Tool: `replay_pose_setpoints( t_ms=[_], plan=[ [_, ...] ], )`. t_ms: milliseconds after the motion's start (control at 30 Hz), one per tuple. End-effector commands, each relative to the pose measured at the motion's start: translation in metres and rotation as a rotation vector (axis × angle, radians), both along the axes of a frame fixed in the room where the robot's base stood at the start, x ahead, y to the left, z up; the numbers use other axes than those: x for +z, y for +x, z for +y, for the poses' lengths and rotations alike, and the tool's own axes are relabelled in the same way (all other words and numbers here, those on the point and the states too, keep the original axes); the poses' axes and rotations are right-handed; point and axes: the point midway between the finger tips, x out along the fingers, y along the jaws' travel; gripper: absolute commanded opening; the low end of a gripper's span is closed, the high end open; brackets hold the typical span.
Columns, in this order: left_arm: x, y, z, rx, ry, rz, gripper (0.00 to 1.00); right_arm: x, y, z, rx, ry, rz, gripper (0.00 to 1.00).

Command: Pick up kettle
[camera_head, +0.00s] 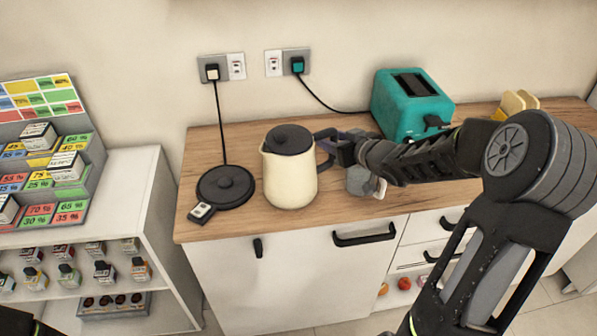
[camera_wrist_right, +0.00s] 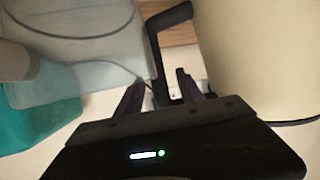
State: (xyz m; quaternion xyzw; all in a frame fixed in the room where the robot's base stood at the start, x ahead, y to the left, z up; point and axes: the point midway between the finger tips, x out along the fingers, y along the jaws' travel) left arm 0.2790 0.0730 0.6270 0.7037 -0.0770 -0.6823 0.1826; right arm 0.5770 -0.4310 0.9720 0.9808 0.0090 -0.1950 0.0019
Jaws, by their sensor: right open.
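The cream kettle (camera_head: 290,175) with a black lid stands upright on the wooden counter, to the right of its black round base (camera_head: 226,186). Its dark handle points right, towards my right gripper (camera_head: 345,149). In the right wrist view the kettle's cream body (camera_wrist_right: 252,55) fills the upper right. The black handle (camera_wrist_right: 170,22) shows at top centre, between the open fingers of my right gripper (camera_wrist_right: 161,85) or just beyond them; I cannot tell if they touch it. My left gripper is not in view.
A teal toaster (camera_head: 410,103) stands at the back right of the counter. A greyish container (camera_head: 360,180) sits just below my right gripper. A shelf with price labels and small bottles (camera_head: 60,265) is at the left. Cords run to wall sockets (camera_head: 287,63).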

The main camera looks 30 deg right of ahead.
Motion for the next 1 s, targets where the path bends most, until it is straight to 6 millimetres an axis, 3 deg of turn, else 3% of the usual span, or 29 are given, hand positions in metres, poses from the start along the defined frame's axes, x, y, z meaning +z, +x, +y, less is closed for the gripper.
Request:
replay_pose_setpoints(
  t_ms=[267, 800, 1000],
  plan=[
    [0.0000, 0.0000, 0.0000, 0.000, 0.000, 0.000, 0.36, 0.0000, -0.0002, -0.0001, 0.000, 0.000, 0.000, 0.45],
    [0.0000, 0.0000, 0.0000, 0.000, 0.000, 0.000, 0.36, 0.0000, -0.0003, -0.0001, 0.000, 0.000, 0.000, 0.01],
    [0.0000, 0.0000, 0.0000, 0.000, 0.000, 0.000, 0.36, 0.0000, -0.0003, -0.0001, 0.000, 0.000, 0.000, 0.00]
  ],
)
